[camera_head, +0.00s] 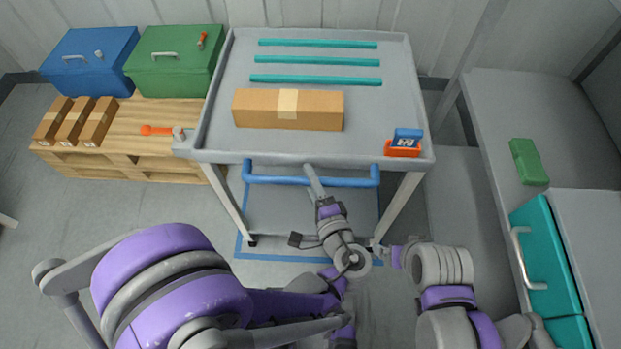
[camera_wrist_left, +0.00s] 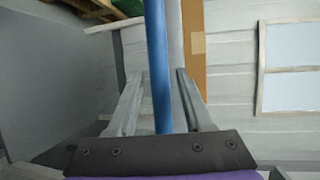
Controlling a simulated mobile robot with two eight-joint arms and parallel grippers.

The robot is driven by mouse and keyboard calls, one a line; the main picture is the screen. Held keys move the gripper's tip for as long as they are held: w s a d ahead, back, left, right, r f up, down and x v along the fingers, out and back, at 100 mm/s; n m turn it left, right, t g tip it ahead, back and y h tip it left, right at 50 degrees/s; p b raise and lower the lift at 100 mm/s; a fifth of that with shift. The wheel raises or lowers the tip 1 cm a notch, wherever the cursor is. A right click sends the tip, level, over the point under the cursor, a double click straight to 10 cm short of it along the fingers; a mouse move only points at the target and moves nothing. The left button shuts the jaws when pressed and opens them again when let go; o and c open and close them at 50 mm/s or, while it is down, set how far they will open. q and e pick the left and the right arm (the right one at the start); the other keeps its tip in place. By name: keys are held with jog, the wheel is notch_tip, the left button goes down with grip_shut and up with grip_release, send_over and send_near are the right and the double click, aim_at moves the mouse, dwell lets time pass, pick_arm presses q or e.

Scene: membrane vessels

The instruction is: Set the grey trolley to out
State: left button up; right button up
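The grey trolley (camera_head: 218,100) stands in front of me against the back wall, with a blue handle bar (camera_head: 270,181) across its near side. A blue outline (camera_head: 300,258) is marked on the floor beneath it, and its near line shows in front of the trolley's front legs. In the left wrist view the blue bar (camera_wrist_left: 157,60) runs between the two spread fingers (camera_wrist_left: 160,85), with narrow gaps on both sides.
The trolley carries a cardboard box (camera_head: 255,108), teal strips (camera_head: 315,80) and an orange and blue item (camera_head: 403,146). A pallet (camera_head: 135,165) with cases stands left. A grey bench (camera_head: 490,110) and teal cabinet (camera_head: 540,245) stand right.

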pick_arm(q)
jog(key=shift+s+d, duration=0.1)
jog(key=v, duration=1)
jog(key=shift+s+d+r+p, duration=0.1)
jog(key=shift+s+p, duration=0.2)
jog(key=shift+p, duration=0.05)
